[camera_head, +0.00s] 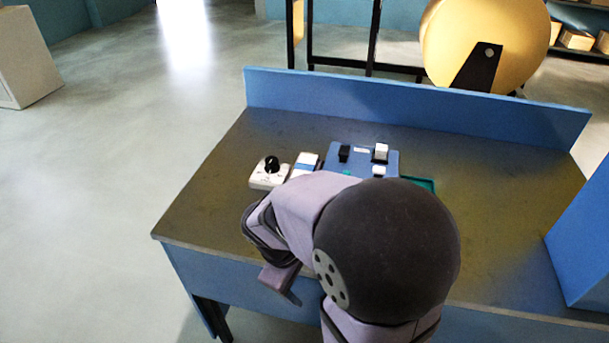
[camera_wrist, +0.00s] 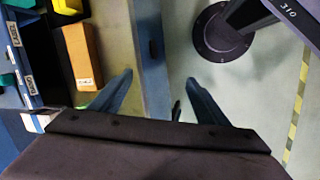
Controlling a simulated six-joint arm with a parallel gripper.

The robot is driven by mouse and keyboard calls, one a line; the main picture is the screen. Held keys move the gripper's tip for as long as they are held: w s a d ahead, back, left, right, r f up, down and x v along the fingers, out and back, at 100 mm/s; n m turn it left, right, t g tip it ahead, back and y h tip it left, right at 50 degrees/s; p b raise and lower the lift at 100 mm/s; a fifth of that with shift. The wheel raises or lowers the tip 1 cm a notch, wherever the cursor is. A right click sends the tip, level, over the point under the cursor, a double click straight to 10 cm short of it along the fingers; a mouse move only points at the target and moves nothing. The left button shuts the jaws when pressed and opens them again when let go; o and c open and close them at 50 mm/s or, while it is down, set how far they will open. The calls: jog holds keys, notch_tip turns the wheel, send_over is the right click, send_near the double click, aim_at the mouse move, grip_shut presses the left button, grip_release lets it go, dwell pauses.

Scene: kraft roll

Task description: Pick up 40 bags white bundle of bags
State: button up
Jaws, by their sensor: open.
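My gripper (camera_wrist: 158,78) is open, its two fingers apart with nothing between them in the wrist view. In the head view my arm covers the middle front of the table, and the gripper hangs near the front edge. A small white block (camera_head: 381,151) stands at the back right of a blue tray (camera_head: 325,154). A white and blue packet (camera_head: 305,162) lies left of the tray. I cannot tell which of these, if either, is the 40 bags white bundle; no label is readable. The front of the tray is hidden behind my arm.
A white box with a black knob (camera_head: 268,174) sits left of the packet. A black block (camera_head: 344,152) is in the tray, and a green tray (camera_head: 425,184) shows at its right. A blue panel (camera_head: 410,99) borders the table's back. The table (camera_head: 215,190) is clear at left.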

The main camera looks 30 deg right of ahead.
jog(key=w+d+r+n+t+h+b, duration=0.25)
jog(key=w+d+n+h, duration=0.25)
jog(key=w+d+n, duration=0.45)
jog(key=w+n+t+b, duration=0.1)
jog(key=w+n+t, duration=0.1)
jog(key=w, duration=0.3)
jog(key=w+d+r+n+t+h+b, duration=0.1)
jog(key=w+n+t, duration=0.1)
jog(key=w+n, duration=0.3)
jog(key=w+r+n+t+b, duration=0.1)
jog(key=w+n+t+b, duration=0.1)
jog(key=w, duration=0.3)
jog(key=shift+w+d+n+t+h, duration=0.3)
jog(key=shift+n+t+h, duration=0.1)
jog(key=shift+n, duration=0.45)
jog(key=shift+n+y, duration=0.3)
jog(key=shift+n, duration=0.2)
jog(key=f, duration=0.1)
jog(key=f+b, duration=0.1)
jog(key=f, duration=0.2)
jog(key=shift+w+d+b, duration=0.1)
jog(key=shift+w+b, duration=0.15)
jog(key=shift+b, duration=0.1)
jog(key=shift+f, duration=0.4)
jog(key=shift+p+x, duration=0.75)
jog(key=shift+x, duration=0.8)
jog(key=shift+p+x, duration=0.85)
jog(key=shift+x, duration=1.25)
jog(key=shift+f, duration=0.1)
jog(key=shift+c, duration=0.6)
